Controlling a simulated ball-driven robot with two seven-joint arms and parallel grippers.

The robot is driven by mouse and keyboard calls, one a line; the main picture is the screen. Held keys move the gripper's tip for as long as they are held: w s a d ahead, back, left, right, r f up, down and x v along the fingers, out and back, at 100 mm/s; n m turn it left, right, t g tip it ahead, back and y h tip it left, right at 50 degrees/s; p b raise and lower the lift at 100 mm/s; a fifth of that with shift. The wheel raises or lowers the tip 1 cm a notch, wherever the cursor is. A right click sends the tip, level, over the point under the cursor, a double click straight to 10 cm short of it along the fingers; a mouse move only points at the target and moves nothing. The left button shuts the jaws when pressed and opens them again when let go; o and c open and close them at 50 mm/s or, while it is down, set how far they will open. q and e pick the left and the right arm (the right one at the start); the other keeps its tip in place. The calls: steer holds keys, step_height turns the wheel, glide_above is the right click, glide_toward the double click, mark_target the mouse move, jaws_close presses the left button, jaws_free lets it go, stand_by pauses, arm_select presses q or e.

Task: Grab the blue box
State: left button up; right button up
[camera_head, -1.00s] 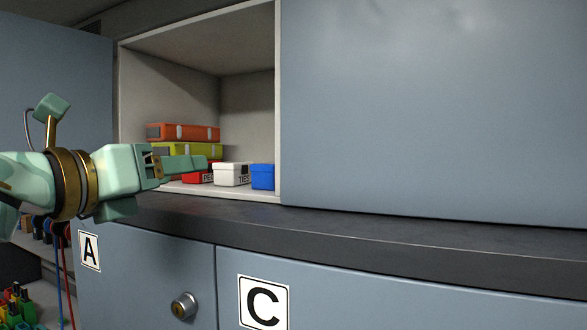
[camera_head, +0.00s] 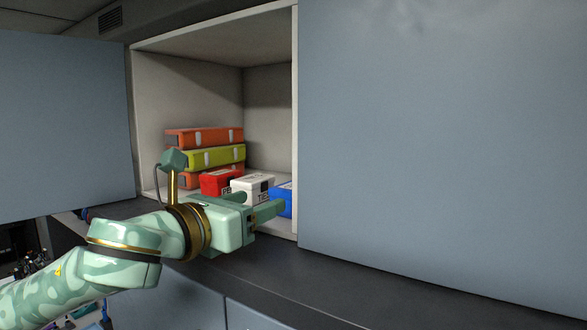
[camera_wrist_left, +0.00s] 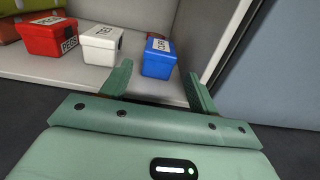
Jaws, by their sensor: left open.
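The blue box (camera_head: 284,203) sits at the right end of a row on the shelf of an open cabinet, near the upright panel edge. It also shows in the left wrist view (camera_wrist_left: 159,62), with a label on its lid, beyond and between the fingertips. My left gripper (camera_head: 272,207) is open and empty, just in front of the box. In the left wrist view its two fingers (camera_wrist_left: 158,84) are spread and point toward the box. In the head view the fingers hide part of the box. My right gripper is not in view.
A white box (camera_head: 250,187) and a red box (camera_head: 214,182) stand left of the blue one. Orange (camera_head: 205,138) and yellow (camera_head: 207,158) cases are stacked behind. A closed blue-grey panel (camera_head: 440,130) bounds the right. The dark counter (camera_head: 350,275) is clear.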

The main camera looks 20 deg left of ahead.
mark_target(279, 195)
arm_select(q)
steer(key=p, duration=0.1)
steer(key=w+p, duration=0.2)
steer(key=shift+d+r, duration=0.25)
steer(key=shift+w+d+f+p, duration=0.15)
steer(key=shift+w+f+p, duration=0.1)
steer(key=shift+w+p, duration=0.35)
steer(key=w, duration=0.1)
steer(key=w+p, duration=0.1)
steer(key=w, duration=0.2)
steer(key=shift+w+d+p, duration=0.25)
steer(key=shift+p, duration=0.1)
steer(key=shift+w+f, duration=0.2)
steer(key=shift+w, duration=0.1)
steer(key=shift+s, duration=0.15)
steer(key=c, duration=0.8)
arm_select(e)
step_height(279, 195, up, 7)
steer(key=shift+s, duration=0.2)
